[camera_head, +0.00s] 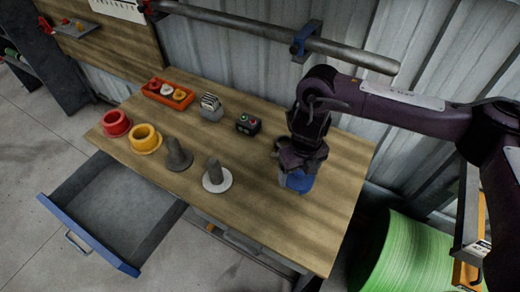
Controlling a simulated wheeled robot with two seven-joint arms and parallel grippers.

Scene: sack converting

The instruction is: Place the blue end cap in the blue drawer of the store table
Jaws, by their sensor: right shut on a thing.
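The blue end cap (299,181) is at the right part of the wooden store table (310,235), directly below my right gripper (298,168). My right gripper is shut on the cap and hides its upper part. I cannot tell whether the cap touches the table top. The blue drawer (88,238) is pulled out at the table's front left. It has a blue front and a grey inside, and the visible inside looks empty. My left gripper is not in view.
Red (116,123) and yellow (145,138) end caps, a dark post (178,155) and a post on a pale base (216,177) stand between cap and drawer. Behind them are an orange tray (168,94), a slotted holder (211,107) and a button box (248,124). A green roll (405,255) stands right.

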